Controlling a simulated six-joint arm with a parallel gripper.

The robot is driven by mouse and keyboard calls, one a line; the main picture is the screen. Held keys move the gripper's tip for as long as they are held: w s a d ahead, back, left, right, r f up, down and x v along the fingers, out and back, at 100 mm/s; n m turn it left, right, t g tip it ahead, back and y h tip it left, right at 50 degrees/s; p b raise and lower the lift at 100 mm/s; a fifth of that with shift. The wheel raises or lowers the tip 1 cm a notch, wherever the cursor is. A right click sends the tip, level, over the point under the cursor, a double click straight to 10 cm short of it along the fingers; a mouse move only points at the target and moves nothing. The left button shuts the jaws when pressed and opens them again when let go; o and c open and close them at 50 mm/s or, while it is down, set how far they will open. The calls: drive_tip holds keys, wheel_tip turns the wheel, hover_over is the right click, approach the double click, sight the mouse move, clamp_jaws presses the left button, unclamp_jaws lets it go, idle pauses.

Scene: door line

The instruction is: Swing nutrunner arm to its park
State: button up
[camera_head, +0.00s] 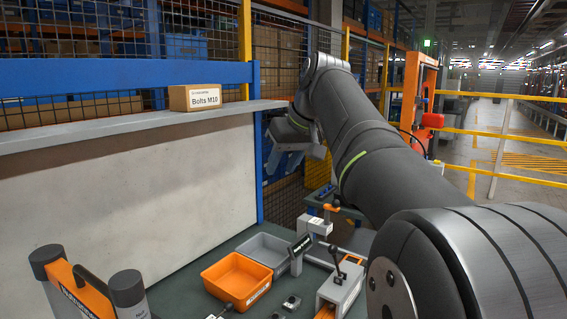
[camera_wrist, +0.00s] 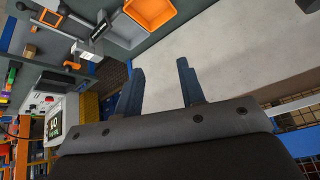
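My gripper (camera_head: 283,163) hangs in front of the right end of the shelf, above the far end of the bench. In the wrist view its two dark blue fingers (camera_wrist: 160,88) stand wide apart with nothing between them. I cannot tell for certain which thing is the nutrunner arm or its park. An orange upright frame (camera_head: 411,95) with a red part (camera_head: 432,120) stands behind my arm, apart from the gripper. A grey fixture with an orange clamp (camera_head: 331,208) stands on the bench below; my arm hides part of the area behind it.
An orange bin (camera_head: 237,279) and a grey bin (camera_head: 264,250) sit on the bench (camera_head: 195,275). A black display (camera_head: 300,244) stands beside them. A Bolts M10 box (camera_head: 195,98) sits on the shelf (camera_head: 110,131). A white machine with a screen (camera_wrist: 55,124) shows in the wrist view.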

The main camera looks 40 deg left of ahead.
clamp_jaws()
drive_tip(key=s+a+f+n+h, duration=0.2)
drive_tip(key=s+a+f+n, duration=0.15)
drive_tip(key=s, duration=0.45)
drive_tip(key=s+a+f+n+h, duration=0.1)
drive_tip(key=s+a+f+n, duration=0.2)
drive_tip(key=s+a, duration=0.3)
drive_tip(key=s+d+f+n+t+h, duration=0.15)
drive_tip(key=s+n, duration=0.25)
drive_tip(key=s, duration=0.6)
drive_tip(key=s+f+n+t, duration=0.2)
drive_tip(key=s+f+n, duration=0.15)
drive_tip(key=s, duration=0.65)
drive_tip(key=s+d+f+n+t, duration=0.15)
drive_tip(key=s+n, duration=0.25)
drive_tip(key=s, duration=0.7)
drive_tip(key=s+d+f+n+t, duration=0.3)
drive_tip(key=s+d+f+n, duration=0.3)
drive_tip(key=s+d+f, duration=0.25)
drive_tip(key=w+a+f, duration=0.2)
drive_tip(key=w+f, duration=0.3)
drive_tip(key=w, duration=0.6)
drive_tip(key=shift+f+t, duration=0.25)
drive_tip(key=shift+t, duration=0.05)
